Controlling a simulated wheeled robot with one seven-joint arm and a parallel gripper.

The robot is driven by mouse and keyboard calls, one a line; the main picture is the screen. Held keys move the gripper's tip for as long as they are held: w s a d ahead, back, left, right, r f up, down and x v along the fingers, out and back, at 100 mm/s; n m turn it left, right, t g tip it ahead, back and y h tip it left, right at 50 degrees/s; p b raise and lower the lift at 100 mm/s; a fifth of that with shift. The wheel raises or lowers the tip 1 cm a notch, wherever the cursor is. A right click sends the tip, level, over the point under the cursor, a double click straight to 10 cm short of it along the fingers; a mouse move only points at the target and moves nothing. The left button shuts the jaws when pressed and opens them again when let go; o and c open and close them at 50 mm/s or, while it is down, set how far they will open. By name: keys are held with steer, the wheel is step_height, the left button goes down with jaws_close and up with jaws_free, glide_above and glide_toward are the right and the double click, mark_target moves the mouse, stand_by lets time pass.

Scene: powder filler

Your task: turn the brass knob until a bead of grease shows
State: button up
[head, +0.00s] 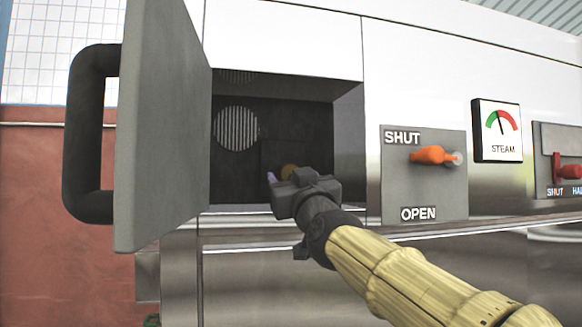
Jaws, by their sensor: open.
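My gripper (278,178) reaches into the mouth of the compartment from the lower right.
A grey door (165,125) with a thick black handle (82,135) stands open on the left. To the right are an orange lever (432,155) on a SHUT/OPEN plate, a STEAM gauge (497,130) and a red lever (566,171). The compartment's right wall (349,145) is near my gripper.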

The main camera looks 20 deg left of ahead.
steer(key=shift+w, duration=0.4)
steer(key=shift+s, duration=0.35)
steer(key=shift+c, duration=0.2)
steer(key=c, duration=1)
steer(key=shift+o, duration=0.2)
steer(key=shift+m+h, duration=0.4)
steer(key=shift+m, duration=0.1)
steer(key=shift+m+t+h, duration=0.3)
steer(key=shift+m+t, duration=0.1)
steer(key=shift+m, duration=0.3)
